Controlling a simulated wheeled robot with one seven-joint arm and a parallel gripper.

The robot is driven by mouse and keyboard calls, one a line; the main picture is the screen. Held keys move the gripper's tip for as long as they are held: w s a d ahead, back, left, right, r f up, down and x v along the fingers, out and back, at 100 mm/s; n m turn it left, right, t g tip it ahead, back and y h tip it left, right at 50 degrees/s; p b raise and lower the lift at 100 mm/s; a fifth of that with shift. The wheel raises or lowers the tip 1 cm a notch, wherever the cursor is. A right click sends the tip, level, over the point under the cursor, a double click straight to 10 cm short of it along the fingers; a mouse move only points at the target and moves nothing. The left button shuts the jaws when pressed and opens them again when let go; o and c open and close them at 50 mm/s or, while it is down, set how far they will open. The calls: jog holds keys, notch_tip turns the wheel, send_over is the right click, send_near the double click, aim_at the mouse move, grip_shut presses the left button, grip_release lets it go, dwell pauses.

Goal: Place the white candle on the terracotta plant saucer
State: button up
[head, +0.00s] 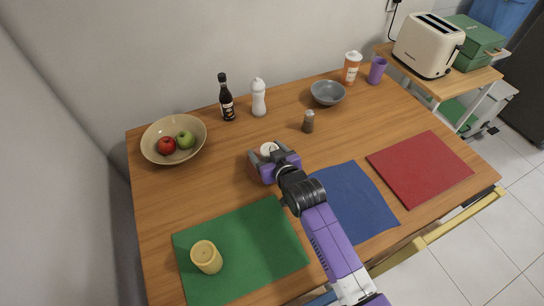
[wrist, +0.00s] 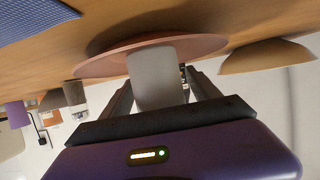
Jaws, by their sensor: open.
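The white candle (wrist: 157,80) stands against the face of the terracotta saucer (wrist: 205,47) in the wrist view, which looks upside down. Its base appears to rest on the saucer, near the middle. My gripper (wrist: 158,86) is open, with one finger on either side of the candle; whether the fingers touch it I cannot tell. In the head view my gripper (head: 268,158) is low over the middle of the table, and the candle's pale top (head: 268,149) shows between the jaws. The saucer is mostly hidden behind my gripper there.
A tan bowl (head: 147,148) with two apples stands at left. A dark bottle (head: 226,103), white bottle (head: 258,100), pepper mill (head: 308,123) and grey bowl (head: 327,93) stand behind. Blue (head: 352,205) and red mats (head: 420,168) lie right.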

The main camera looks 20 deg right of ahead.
jog(key=v, duration=1.2)
jog(key=s, duration=0.2)
jog(key=s+f, duration=0.1)
jog(key=s, duration=0.4)
jog(key=shift+s+a+f, duration=0.15)
jog(key=shift+a+f, duration=0.15)
jog(key=shift+f, duration=0.1)
jog(key=s, duration=0.7)
jog(key=s+r, duration=0.1)
jog(key=s, duration=0.3)
jog(key=shift+a, duration=0.15)
jog(key=s+r, duration=0.5)
jog(key=s, duration=0.3)
jog(key=s+r+t, duration=0.1)
jog(key=s+r, duration=0.4)
jog(key=s, duration=0.3)
jog(key=shift+s+r, duration=0.2)
jog(key=shift+r, duration=0.15)
